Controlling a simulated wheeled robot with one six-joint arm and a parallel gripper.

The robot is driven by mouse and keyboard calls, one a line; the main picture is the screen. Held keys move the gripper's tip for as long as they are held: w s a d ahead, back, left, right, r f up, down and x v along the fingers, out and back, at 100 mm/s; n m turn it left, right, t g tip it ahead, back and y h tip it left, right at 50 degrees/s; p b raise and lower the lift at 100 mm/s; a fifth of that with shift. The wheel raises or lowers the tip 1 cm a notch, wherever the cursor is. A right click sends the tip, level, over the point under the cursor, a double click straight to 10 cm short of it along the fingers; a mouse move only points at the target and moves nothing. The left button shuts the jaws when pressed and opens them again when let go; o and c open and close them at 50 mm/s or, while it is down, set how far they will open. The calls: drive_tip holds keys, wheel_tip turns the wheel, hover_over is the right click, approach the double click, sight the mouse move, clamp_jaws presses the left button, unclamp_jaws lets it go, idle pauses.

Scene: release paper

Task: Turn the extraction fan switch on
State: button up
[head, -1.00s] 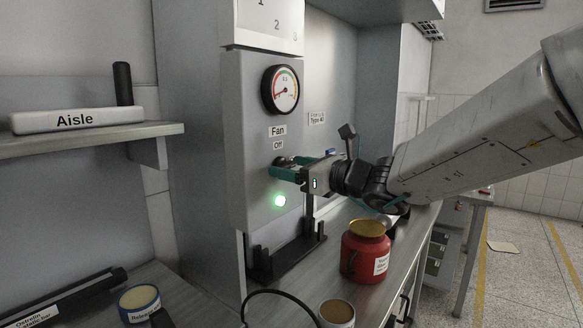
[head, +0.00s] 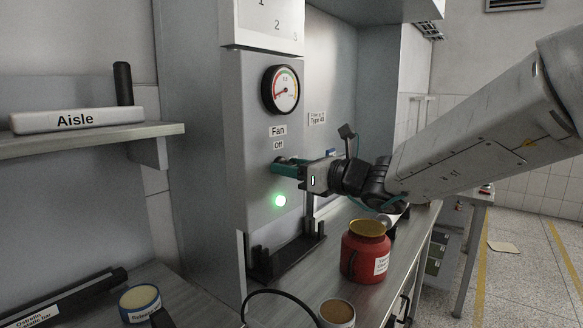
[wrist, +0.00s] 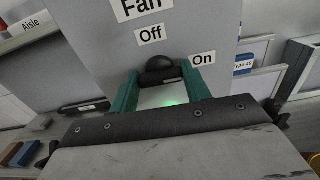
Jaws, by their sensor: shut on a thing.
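The fan switch is a dark knob (wrist: 160,67) on the grey panel (head: 252,120), below the "Fan" label. An "Off" label (wrist: 151,34) sits above the knob and an "On" label (wrist: 203,58) to its upper right in the wrist view. My gripper (head: 286,165) has its green fingers on either side of the knob and is shut on it. In the head view the fingers mostly hide the knob. I cannot tell exactly which label it points at. A green lamp (head: 280,200) glows below it.
A round gauge (head: 284,90) is above the switch. A red jar (head: 365,255) stands on the bench under my arm, near a black stand (head: 285,255).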

drive_tip(key=o, duration=1)
drive_tip(key=shift+d, duration=0.1)
drive_tip(key=v, duration=0.7)
drive_tip(key=shift+s+d, duration=0.25)
